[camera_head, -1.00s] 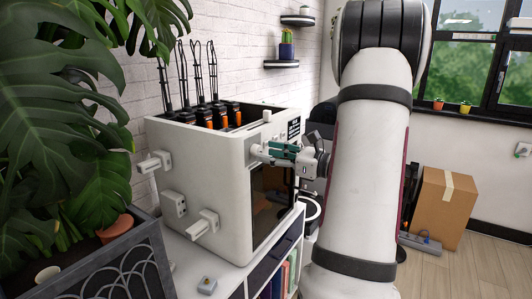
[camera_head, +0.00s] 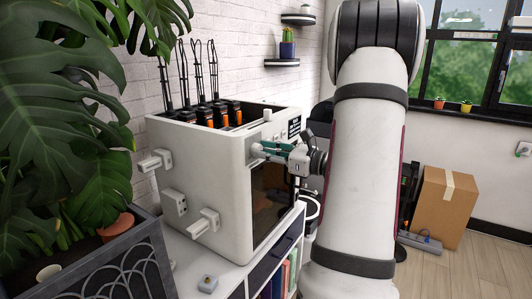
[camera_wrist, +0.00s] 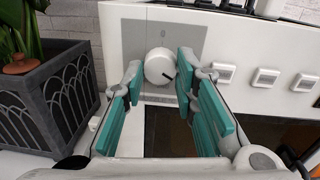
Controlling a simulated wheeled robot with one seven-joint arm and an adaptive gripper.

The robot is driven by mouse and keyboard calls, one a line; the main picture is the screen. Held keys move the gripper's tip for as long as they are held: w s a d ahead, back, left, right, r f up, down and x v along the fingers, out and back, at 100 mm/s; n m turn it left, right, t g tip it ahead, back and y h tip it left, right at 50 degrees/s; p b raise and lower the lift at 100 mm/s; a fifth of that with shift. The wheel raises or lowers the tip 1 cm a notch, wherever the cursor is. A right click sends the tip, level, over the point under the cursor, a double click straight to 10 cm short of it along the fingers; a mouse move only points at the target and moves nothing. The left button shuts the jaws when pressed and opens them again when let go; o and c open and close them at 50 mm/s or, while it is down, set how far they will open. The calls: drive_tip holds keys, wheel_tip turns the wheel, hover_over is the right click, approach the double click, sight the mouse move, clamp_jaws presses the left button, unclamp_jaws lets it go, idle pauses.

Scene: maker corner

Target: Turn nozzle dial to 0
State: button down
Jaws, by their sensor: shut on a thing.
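The nozzle dial (camera_wrist: 160,66) is a round white knob with a dark pointer mark, on a grey panel plate (camera_wrist: 136,34) of the white machine (camera_head: 205,165). In the wrist view the pointer slants to the lower right; the scale marks are too faint to read. My gripper (camera_wrist: 158,74) has its teal-padded fingers on either side of the dial and is shut on it. In the head view my gripper (camera_head: 262,149) reaches the machine's upper front from the right, and its fingers hide the dial.
White square switches (camera_wrist: 228,72) sit right of the dial. A large plant in a dark planter (camera_head: 100,265) stands at the left. Black and orange tool heads (camera_head: 215,114) fill the machine's open top. A cardboard box (camera_head: 445,209) stands on the floor at right.

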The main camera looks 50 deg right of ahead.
drive_tip(key=shift+n+b, duration=0.3)
drive_tip(key=n+b, duration=1.1)
drive_tip(key=b, duration=0.4)
drive_tip(key=n+h+b, duration=0.1)
drive_tip(key=n+b, duration=1)
drive_tip(key=b, duration=0.4)
drive_tip(key=shift+a+h, duration=0.1)
drive_tip(key=shift+h, duration=0.2)
drive_tip(key=shift+r+n+b, duration=0.1)
drive_tip(key=shift+n+b, duration=0.2)
drive_tip(key=c, duration=1.3)
unclamp_jaws()
